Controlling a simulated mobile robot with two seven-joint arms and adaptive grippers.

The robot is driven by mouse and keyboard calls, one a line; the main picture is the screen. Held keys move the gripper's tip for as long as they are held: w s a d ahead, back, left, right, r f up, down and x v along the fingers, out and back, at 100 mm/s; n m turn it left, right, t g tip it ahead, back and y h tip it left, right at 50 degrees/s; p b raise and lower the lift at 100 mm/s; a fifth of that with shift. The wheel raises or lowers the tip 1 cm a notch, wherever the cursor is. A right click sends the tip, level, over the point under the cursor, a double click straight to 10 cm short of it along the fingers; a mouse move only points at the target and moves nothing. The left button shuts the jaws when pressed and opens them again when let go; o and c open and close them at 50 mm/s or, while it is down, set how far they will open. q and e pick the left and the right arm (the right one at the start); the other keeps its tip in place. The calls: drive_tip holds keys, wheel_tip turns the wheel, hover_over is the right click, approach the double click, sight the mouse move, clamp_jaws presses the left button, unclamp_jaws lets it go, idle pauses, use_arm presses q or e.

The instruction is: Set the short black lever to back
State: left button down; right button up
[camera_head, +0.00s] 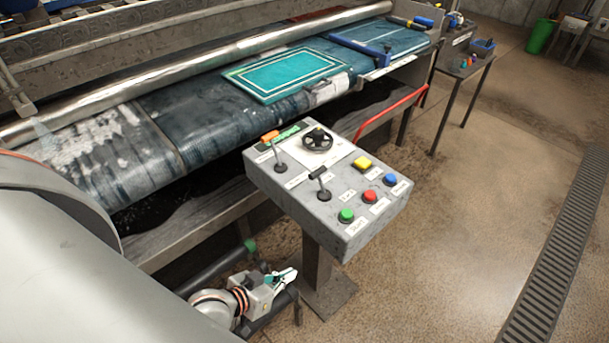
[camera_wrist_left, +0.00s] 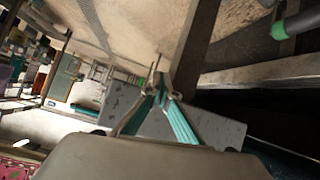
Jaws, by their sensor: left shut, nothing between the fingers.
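The short black lever (camera_head: 321,186) stands on the sloped top of the grey control box (camera_head: 255,182) in the head view. In the left wrist view the fingertips (camera_wrist_left: 160,84) meet in front of the box's speckled grey side (camera_wrist_left: 215,129). The lever cannot be made out there. My right gripper is not in view.
A second lever with an orange handle (camera_head: 270,137) and a black handwheel (camera_head: 317,140) share the box top. Yellow, blue, red (camera_head: 370,197) and green (camera_head: 346,215) buttons lie to the right. The wet rug bed (camera_head: 200,125) is behind. Open floor (camera_head: 470,220) lies right.

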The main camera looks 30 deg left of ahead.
use_arm(q)
drive_tip(key=w+a+r+n+t+h+b, duration=0.1)
drive_tip(key=w+a+r+n+h+b, duration=0.2)
drive_tip(key=w+a+n+b, duration=0.35)
drive_tip(key=w+a+r+n+t+h+b, duration=0.1)
drive_tip(key=w+a+r+n+t+h, duration=0.1)
drive_tip(key=r, duration=0.5)
drive_tip(key=w+a+r+n+t+h+b, duration=0.1)
drive_tip(key=w+a+r+n+h+b, duration=0.1)
drive_tip(key=w+a+r+n, duration=0.2)
wheel_tip(320, 180, up, 3)
drive_tip(key=shift+w+a+r+n+t, duration=0.2)
drive_tip(key=shift+w+a+n+t, duration=0.2)
drive_tip(key=shift+a+n, duration=0.75)
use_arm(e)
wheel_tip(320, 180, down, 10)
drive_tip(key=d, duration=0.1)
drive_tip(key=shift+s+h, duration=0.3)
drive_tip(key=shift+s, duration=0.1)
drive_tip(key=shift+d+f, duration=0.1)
